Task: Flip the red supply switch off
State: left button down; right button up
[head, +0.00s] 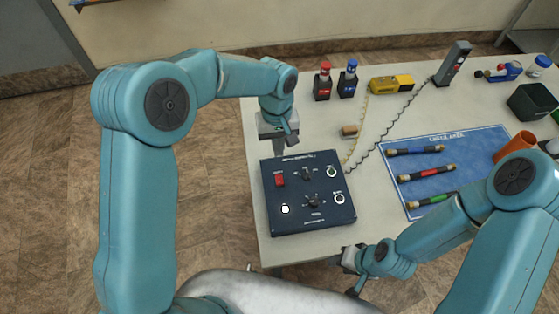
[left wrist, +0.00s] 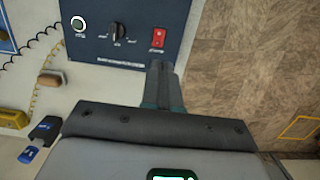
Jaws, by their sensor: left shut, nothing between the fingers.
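The red supply switch (head: 279,180) sits at the upper left of the dark blue panel (head: 325,217). In the left wrist view, the red switch (left wrist: 158,38) shows just beyond my fingertips. My left gripper (head: 278,152) is shut and empty at the panel's far edge, behind the switch. Its closed fingers (left wrist: 160,72) point at the switch in the wrist view; I cannot tell whether they touch the panel. My right gripper (head: 354,286) is low at the table's front edge, away from the panel, and its finger gap is unclear.
The panel also has black knobs (head: 313,202), ringed ports and a white button (head: 285,209). A blue mat (head: 400,173) with several cylindrical tools lies to the right.

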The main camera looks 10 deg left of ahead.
aim_at(281, 183)
pick_arm(q)
jog(key=f+b, duration=0.1)
jog(key=f, duration=0.3)
jog(key=s+f+b, duration=0.1)
jog(key=f+b, duration=0.1)
jog(key=f, duration=0.2)
jog(key=f+b, duration=0.2)
jog(key=f, duration=0.1)
jog(key=shift+s+d+f, duration=0.15)
jog(key=shift+d+f, duration=0.25)
jog(key=shift+s+d+f, duration=0.1)
jog(key=shift+f, duration=0.2)
jog(key=shift+f+b, duration=0.25)
jog(key=shift+b, duration=0.05)
jog(key=shift+f, duration=0.15)
